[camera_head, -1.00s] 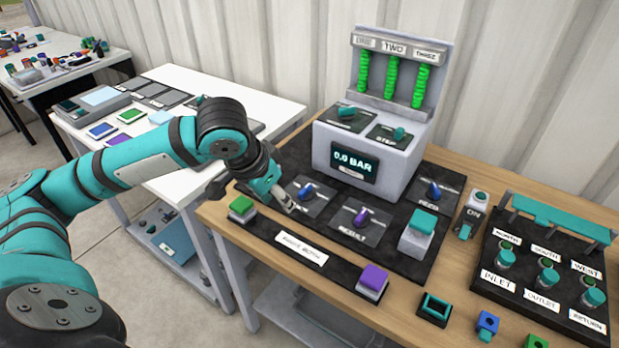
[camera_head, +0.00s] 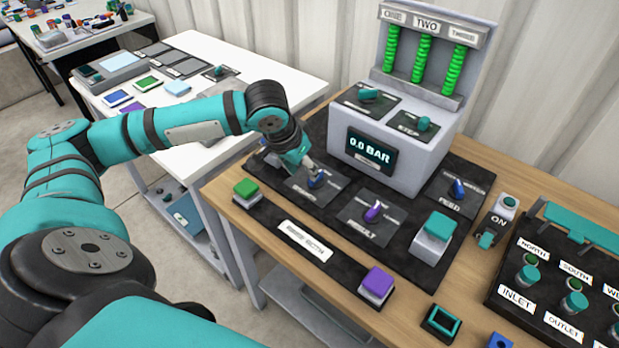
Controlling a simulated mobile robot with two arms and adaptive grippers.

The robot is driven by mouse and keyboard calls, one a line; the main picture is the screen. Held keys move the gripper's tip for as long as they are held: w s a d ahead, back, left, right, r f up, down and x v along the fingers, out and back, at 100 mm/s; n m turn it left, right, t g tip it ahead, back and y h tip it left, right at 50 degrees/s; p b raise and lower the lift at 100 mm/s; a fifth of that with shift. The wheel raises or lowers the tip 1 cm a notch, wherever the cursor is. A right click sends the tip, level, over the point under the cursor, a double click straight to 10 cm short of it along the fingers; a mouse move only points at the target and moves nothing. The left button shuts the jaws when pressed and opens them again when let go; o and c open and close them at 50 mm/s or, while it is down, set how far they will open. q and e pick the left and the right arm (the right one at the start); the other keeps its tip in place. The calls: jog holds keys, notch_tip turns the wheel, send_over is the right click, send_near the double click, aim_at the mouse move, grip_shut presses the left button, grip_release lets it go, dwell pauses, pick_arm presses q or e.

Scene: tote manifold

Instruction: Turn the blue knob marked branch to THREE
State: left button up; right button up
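The blue knob (camera_head: 317,179) that seems to be the branch one stands on a dark plate at the left of the black panel mat; its label is too blurred to read surely. My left gripper (camera_head: 310,167) reaches in from the left with its fingertips at this knob and hides part of it. I cannot tell whether the fingers touch or grip it. The box with the "0.0 BAR" display (camera_head: 370,152) stands behind, under green columns marked ONE, TWO and THREE. My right gripper is not in view.
A purple knob (camera_head: 373,212) marked RESULT and another blue knob (camera_head: 458,189) marked FEED are on the same mat. A green button (camera_head: 247,189) and a purple button (camera_head: 377,284) are at the front. A valve panel (camera_head: 540,318) is at the right.

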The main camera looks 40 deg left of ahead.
aim_at(309, 189)
pick_arm(q)
jog(key=x, duration=0.4)
jog(key=shift+f, duration=0.25)
jog(key=shift+w+f, duration=0.25)
jog(key=shift+f, duration=0.15)
grip_shut()
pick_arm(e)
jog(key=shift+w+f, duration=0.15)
